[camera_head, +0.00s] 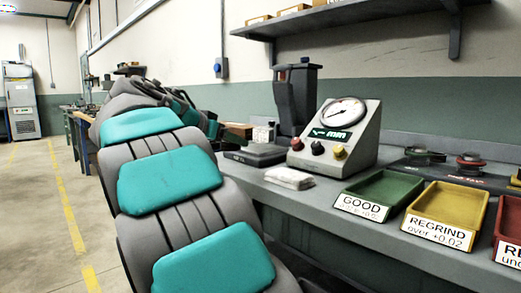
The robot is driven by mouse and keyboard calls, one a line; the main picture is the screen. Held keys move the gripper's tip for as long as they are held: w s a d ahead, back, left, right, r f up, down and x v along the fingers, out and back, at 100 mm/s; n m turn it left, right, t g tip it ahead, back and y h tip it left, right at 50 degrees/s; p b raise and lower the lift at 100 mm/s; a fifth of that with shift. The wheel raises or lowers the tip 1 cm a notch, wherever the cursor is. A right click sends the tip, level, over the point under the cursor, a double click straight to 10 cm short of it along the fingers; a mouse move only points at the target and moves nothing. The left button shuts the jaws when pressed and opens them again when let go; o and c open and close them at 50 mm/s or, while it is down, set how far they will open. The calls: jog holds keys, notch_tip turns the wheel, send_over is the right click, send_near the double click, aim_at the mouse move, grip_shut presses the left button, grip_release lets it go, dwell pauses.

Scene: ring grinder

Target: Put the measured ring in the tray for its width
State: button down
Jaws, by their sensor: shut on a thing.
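The green tray (384,190) labelled GOOD stands on the grey bench. The yellow tray (450,203) to its right is labelled REGRIND over +0.02. A red tray (510,218) is cut off by the right edge, so its label is only partly seen. The gauge box (338,135) has a round dial (343,112), a green display and several coloured buttons or lamps; the needle's reading is too small to tell. No measured ring can be made out.
A white folded cloth or paper stack (290,178) lies before the gauge. Dark round pieces with red parts (470,162) sit behind the trays. A shelf (345,17) overhangs the bench. The floor (35,215) at left is clear, with yellow lines.

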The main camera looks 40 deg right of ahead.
jog(key=s+d+r+m+g, duration=0.2)
jog(key=s+d, duration=0.2)
jog(key=s, duration=0.1)
jog(key=shift+d+r+h, duration=0.15)
jog(key=shift+r+h, duration=0.05)
jog(key=shift+h, duration=0.1)
jog(key=p, duration=0.4)
send_over(260, 147)
jog(key=shift+s+a+f, duration=0.2)
jog(key=shift+s+f, duration=0.1)
jog(key=shift+f, duration=2)
jog(key=shift+f+b, duration=0.2)
jog(key=shift+b, duration=0.25)
jog(key=shift+c, duration=0.5)
grip_release()
